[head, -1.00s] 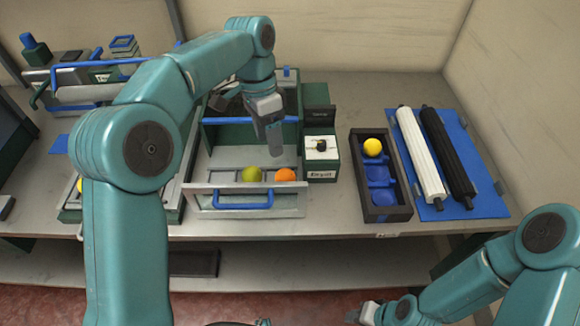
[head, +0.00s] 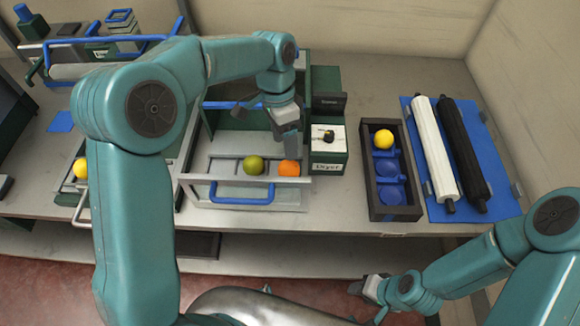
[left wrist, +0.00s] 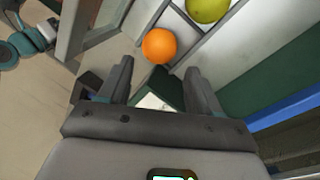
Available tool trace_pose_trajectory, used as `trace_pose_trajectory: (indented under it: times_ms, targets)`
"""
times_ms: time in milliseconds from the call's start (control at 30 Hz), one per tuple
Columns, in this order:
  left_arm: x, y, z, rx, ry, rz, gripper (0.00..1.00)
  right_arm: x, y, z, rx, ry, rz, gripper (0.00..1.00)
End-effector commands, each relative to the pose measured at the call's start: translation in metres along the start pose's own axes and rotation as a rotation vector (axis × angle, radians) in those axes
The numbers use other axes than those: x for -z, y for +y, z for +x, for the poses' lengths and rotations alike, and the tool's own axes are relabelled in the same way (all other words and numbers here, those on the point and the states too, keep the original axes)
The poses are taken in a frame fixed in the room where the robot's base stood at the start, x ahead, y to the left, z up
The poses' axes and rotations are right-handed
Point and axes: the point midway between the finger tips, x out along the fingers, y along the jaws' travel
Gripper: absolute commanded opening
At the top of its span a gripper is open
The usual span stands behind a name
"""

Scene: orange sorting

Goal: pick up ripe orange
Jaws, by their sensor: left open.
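The ripe orange (head: 289,168) sits at the right end of the sorting tray (head: 245,196), beside a green fruit (head: 254,165). My left gripper (head: 289,145) is just behind and above the orange, pointing down, open and empty. In the left wrist view, the orange (left wrist: 159,45) shows beyond the open fingers (left wrist: 159,85), roughly centred between them and not touching. The green fruit (left wrist: 207,9) is partly cut off at the top edge. My right gripper (head: 371,292) is low in front of the table, far from the fruit; its jaws are too small to read.
A dark box (head: 393,198) with blue cups holds a yellow fruit (head: 382,139). A green box with a dark knob (head: 328,136) stands right of the tray. White and black rollers lie on a blue mat (head: 492,206). Another yellow fruit (head: 81,169) is at left.

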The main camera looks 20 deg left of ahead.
Motion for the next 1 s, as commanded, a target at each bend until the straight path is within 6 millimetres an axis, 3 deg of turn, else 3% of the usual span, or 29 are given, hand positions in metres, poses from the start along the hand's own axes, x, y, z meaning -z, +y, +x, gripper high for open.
trace_pose_trajectory:
  times_ms: [100,333,533,833,867,967,1000]
  targets:
    - [0.0,0.0,0.017,0.0,-0.001,0.0,0.64,0.0,0.0,-0.001,0.0,0.0,0.0,0.43]
    - [0.003,-0.001,0.036,-0.002,-0.003,0.001,0.64,0.0,-0.002,-0.004,0.0,0.0,0.0,0.43]
    - [0.005,-0.003,0.068,-0.002,-0.002,0.0,0.64,0.0,-0.003,-0.009,0.0,0.0,0.0,0.43]
    - [0.006,-0.004,0.076,0.0,0.0,0.0,0.64,0.0,-0.003,-0.009,0.0,0.0,0.0,0.43]
    - [0.006,-0.004,0.076,0.0,0.0,0.0,0.6,0.0,-0.003,-0.009,0.0,0.0,0.0,0.43]
    - [0.006,-0.004,0.076,0.001,0.0,0.0,0.28,0.0,-0.003,-0.009,0.0,0.0,0.0,0.43]
    - [0.006,-0.004,0.076,0.0,0.0,0.0,0.25,0.0,-0.003,-0.009,0.0,0.0,0.0,0.43]
